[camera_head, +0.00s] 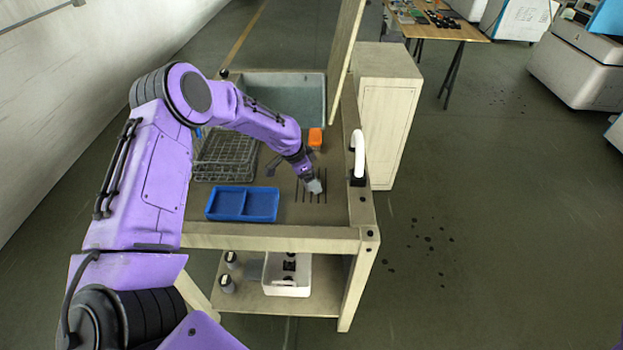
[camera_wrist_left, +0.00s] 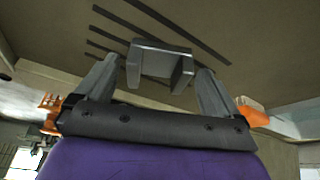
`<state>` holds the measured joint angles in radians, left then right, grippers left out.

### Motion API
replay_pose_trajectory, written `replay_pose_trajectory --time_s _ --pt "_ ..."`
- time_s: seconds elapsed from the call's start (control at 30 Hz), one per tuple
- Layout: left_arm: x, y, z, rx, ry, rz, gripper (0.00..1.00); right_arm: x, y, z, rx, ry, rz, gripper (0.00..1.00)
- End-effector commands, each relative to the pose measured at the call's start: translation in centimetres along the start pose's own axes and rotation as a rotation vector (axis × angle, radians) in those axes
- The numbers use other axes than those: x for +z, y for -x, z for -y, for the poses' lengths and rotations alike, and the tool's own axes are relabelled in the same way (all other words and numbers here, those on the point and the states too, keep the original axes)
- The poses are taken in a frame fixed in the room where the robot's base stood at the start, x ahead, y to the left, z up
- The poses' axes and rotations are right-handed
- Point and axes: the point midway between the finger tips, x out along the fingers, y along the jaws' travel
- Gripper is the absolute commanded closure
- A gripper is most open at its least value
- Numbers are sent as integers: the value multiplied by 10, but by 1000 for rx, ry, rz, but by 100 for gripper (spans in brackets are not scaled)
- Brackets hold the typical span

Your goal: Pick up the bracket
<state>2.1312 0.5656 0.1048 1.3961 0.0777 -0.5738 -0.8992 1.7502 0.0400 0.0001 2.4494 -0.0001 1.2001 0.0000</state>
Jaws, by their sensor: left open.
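The bracket (camera_wrist_left: 160,62) is a grey U-shaped piece, seen in the left wrist view just beyond and between the fingers of my left gripper (camera_wrist_left: 158,72). The fingers are open, one on each side of it, and a gap shows on both sides. In the head view my left gripper (camera_head: 314,186) points down over the bench top (camera_head: 290,208), near several dark parallel strips (camera_head: 324,186). There the bracket cannot be told apart from the grey fingertips. My right gripper is not in view.
A blue two-part tray (camera_head: 242,220) lies left of the gripper, with a wire basket (camera_head: 225,172) behind it. An orange block (camera_head: 315,137) and a grey basin (camera_head: 290,95) stand farther back. A white curved handle (camera_head: 358,152) rises at the bench's right side.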

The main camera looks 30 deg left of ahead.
Motion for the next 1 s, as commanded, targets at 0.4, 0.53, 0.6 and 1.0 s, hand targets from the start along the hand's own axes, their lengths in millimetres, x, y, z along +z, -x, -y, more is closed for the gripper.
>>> replay_pose_trajectory --time_s 0.4,0.53,0.6,1.0 --pt "-1 1 0 -1 0 -2 92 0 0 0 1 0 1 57" --pt "0 0 0 0 0 -1 92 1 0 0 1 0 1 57" --pt "0 1 0 0 -1 0 92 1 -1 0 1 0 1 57" --pt "-5 64 -12 -3 -3 -8 92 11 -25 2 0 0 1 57"
